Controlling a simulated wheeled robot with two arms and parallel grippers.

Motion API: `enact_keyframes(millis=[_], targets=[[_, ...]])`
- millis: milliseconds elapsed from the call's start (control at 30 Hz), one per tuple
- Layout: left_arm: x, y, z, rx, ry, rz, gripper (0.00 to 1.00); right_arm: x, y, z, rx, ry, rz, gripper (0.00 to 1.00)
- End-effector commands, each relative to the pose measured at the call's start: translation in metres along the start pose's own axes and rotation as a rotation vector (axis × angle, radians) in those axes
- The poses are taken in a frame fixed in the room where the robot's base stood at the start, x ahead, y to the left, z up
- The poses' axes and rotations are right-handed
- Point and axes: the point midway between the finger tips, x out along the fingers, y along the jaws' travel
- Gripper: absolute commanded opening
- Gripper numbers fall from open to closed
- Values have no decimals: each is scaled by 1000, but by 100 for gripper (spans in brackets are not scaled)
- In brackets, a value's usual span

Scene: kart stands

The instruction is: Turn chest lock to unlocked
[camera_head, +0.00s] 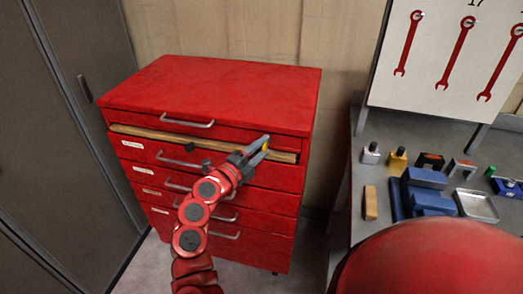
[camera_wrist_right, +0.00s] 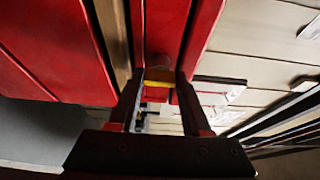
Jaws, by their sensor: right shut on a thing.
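The red chest (camera_head: 215,85) stands against the back wall, with several drawers and grey handles. My right gripper (camera_head: 264,146) is at the right part of its front, near the upper drawers, and covers that spot. In the right wrist view the gripper (camera_wrist_right: 157,92) has its two fingers on either side of a small yellow and red piece (camera_wrist_right: 157,76) close to the red chest front. It is shut on this piece, which appears to be the chest lock. How far the lock is turned cannot be told. My left gripper is not in view.
A wooden strip (camera_head: 170,135) runs across the chest front below the top drawer. A grey cabinet (camera_head: 60,130) stands at the left. At the right, a workbench (camera_head: 375,150) holds blue blocks and small parts, below a white board (camera_head: 440,60) with red wrenches.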

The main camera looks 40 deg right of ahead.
Motion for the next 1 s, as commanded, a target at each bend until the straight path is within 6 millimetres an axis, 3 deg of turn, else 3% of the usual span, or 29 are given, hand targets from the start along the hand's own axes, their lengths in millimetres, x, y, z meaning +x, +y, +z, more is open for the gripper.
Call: enact_keyframes(millis=[467,500,633,1000], targets=[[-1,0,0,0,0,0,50,0,0,0,14,0,7,0],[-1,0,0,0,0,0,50,0,0,0,14,0,7,51],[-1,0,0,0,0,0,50,0,0,0,13,0,6,74],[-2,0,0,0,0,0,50,-7,1,1,13,-2,7,78]])
